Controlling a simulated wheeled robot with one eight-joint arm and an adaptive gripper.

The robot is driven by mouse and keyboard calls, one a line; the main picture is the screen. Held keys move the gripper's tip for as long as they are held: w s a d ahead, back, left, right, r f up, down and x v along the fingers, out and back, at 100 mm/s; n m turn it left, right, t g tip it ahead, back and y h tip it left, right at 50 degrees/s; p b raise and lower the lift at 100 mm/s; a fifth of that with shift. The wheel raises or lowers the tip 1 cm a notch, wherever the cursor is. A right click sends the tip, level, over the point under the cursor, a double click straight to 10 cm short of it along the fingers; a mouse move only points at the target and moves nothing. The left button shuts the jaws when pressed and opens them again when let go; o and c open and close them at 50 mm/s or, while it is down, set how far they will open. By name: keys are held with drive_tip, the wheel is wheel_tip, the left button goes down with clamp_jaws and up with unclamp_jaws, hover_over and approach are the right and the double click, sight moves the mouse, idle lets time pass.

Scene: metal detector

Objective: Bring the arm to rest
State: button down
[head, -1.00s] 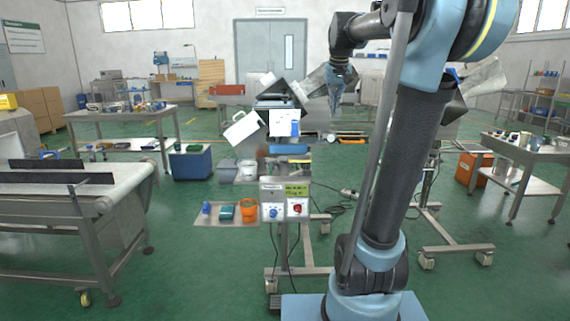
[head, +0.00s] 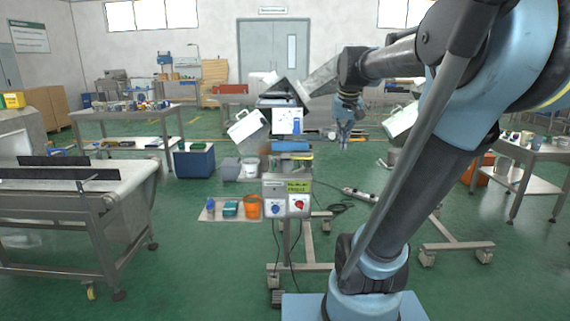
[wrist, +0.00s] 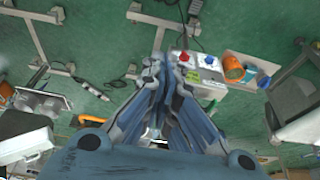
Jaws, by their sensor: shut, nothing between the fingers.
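My gripper (head: 345,135) hangs pointing down in the head view, to the right of the metal detector machine (head: 289,120), with open space between them. In the wrist view my gripper (wrist: 163,75) has its blue-grey fingers drawn together with nothing held. My arm rises from its base at the right of the head view, bends at the top right and reaches back toward the middle. The gripper looks clear of any surface.
A conveyor (head: 120,185) is at left. A table (head: 530,150) stands at right.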

drive_tip(key=s+f+g, duration=0.1)
drive_tip(key=s+f, duration=1.9)
drive_tip(key=f, duration=0.3)
drive_tip(key=shift+w+f, duration=0.2)
drive_tip(key=shift+w, duration=0.25)
